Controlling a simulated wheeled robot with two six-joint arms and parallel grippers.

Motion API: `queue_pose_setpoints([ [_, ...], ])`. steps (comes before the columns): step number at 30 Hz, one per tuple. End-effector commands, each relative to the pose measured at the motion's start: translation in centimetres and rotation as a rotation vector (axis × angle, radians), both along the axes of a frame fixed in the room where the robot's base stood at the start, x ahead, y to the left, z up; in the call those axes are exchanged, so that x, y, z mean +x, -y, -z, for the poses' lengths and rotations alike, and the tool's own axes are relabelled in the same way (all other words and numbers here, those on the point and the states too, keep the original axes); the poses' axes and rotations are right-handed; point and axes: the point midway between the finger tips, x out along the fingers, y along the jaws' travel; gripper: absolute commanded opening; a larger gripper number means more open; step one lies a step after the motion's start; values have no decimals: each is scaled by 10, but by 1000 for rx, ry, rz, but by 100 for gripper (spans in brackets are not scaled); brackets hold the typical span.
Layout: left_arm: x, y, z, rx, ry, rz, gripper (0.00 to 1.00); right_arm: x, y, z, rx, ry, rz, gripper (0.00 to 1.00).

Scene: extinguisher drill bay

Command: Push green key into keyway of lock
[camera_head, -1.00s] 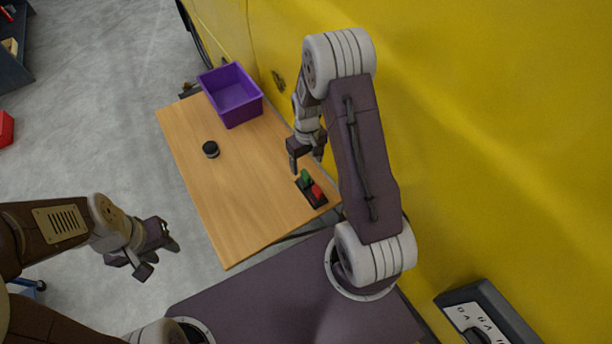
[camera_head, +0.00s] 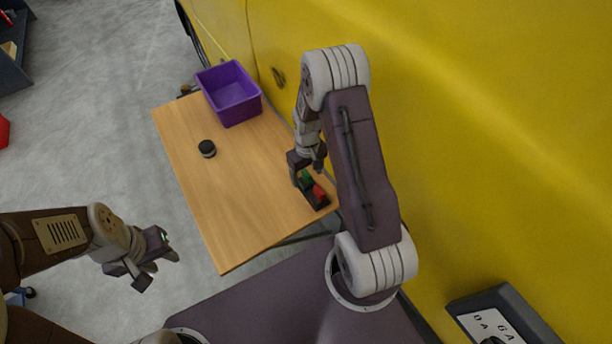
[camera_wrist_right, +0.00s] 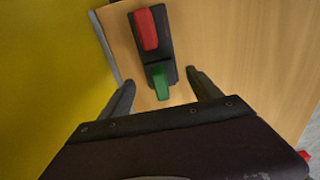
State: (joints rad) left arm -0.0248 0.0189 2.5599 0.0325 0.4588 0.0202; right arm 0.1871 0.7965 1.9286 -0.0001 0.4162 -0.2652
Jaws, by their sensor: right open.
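The green key (camera_head: 306,179) shows as a small green piece at one end of a black block (camera_head: 317,203) on the table. It also shows in the right wrist view (camera_wrist_right: 160,84), below a red piece (camera_wrist_right: 146,29). My right gripper (camera_head: 306,172) is open over the green end of the block. In the wrist view its fingers (camera_wrist_right: 160,80) lie on either side of the green piece, with gaps to both. My left gripper (camera_head: 159,270) is open and empty, left of the table. I cannot make out a keyway or tell which thing is the lock.
The wooden table (camera_head: 235,205) is mostly clear. A purple bin (camera_head: 232,95) stands at its far end. A small round black object with a pale band (camera_head: 207,149) stands near the left edge. A yellow wall (camera_head: 470,130) runs close along the right side.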

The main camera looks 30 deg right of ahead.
Motion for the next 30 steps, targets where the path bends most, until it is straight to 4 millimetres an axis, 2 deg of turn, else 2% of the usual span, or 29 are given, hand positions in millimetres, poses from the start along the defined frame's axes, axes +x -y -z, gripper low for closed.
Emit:
queue_pose_setpoints([
  [2, 0, 0, 0, 0, 0, 0, 36, 0, 0, 0, 0, 0, 0, 73],
  [5, 0, 0, 0, 0, 0, 0, 36, 0, 0, 0, 0, 0, 0, 48],
  [10, 0, 0, 0, 0, 0, 0, 36, 0, 0, 0, 0, 0, 0, 0],
  [17, 0, 0, -1, 0, 0, 0, 36, 0, 0, -1, 0, 0, 0, 0],
  [30, 0, 0, -19, 0, 0, 0, 36, 0, 0, -22, 0, 0, 0, 0],
])
